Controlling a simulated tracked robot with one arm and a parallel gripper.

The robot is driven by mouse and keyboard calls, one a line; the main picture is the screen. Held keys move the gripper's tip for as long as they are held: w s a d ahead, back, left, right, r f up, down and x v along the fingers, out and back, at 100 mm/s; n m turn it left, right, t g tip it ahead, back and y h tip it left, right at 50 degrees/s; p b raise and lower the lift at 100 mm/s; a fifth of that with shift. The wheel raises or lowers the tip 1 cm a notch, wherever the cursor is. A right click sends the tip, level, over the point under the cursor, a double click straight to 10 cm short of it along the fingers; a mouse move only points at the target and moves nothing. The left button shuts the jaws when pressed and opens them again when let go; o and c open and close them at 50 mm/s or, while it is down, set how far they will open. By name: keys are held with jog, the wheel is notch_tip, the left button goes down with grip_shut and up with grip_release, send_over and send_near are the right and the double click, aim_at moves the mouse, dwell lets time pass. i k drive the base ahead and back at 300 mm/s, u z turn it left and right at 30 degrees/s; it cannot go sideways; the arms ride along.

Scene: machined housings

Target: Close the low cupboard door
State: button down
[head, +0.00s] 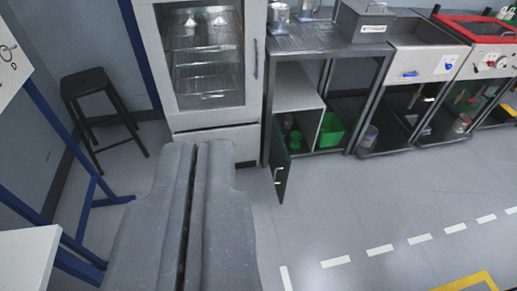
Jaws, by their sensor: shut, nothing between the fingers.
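The low cupboard door (283,170) is a dark green panel with a small light handle. It stands open, swung out from the left side of the low cupboard (296,91) under the dark worktop. I cannot tell the distance in depth.
A glass-fronted cabinet (204,60) stands left of the cupboard. A black stool (97,105) and a blue frame (62,160) are at the left. A sink unit (421,64) and a red-topped bench (480,28) stand right. The grey floor (400,195) at front right is clear.

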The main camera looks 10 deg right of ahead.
aim_at(280, 160)
jog(key=z, duration=0.2)
jog(key=i, duration=1.15)
jog(key=z, duration=0.8)
